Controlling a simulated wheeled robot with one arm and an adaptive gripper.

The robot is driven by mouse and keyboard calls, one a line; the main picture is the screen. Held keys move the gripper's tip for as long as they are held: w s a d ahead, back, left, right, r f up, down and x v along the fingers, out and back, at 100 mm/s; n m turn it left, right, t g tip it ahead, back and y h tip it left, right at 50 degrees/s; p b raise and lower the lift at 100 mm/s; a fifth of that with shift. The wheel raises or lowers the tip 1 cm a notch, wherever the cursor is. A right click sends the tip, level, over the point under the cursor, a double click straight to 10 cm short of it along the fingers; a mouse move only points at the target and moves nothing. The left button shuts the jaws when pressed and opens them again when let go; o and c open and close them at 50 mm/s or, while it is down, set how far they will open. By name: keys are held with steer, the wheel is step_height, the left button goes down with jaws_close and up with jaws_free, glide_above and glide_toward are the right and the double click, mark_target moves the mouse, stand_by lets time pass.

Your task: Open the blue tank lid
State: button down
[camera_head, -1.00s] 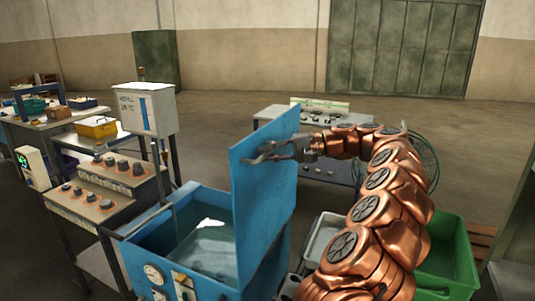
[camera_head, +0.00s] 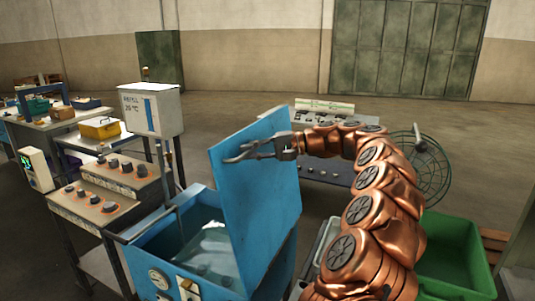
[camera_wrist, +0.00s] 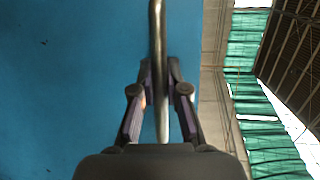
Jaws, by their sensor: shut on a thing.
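The blue tank (camera_head: 172,243) stands in front, with water (camera_head: 208,250) visible inside. Its blue lid (camera_head: 262,205) is raised, its top edge leaning left over the opening. My gripper (camera_head: 235,155) is at the upper part of the lid, fingers pointing left across its face. In the wrist view a grey metal bar (camera_wrist: 157,30) runs up between my gripper's fingers (camera_wrist: 160,78), with the blue lid (camera_wrist: 70,80) filling the left side. The fingers are shut on this bar, which looks like the lid's handle. Its ends are out of view.
A control console (camera_head: 100,205) and a white display box (camera_head: 150,108) stand left of the tank. A green bin (camera_head: 452,255) is at the right. Open floor lies farther back.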

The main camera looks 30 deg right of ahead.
steer(key=c, duration=1.2)
jaws_free()
steer(key=shift+d, duration=0.1)
steer(key=shift+v, duration=6.05)
steer(key=shift+r, duration=0.15)
steer(key=shift+r, duration=0.1)
steer(key=shift+s+d+r+p, duration=0.2)
steer(key=shift+s+d+p, duration=0.2)
steer(key=shift+p, duration=1.05)
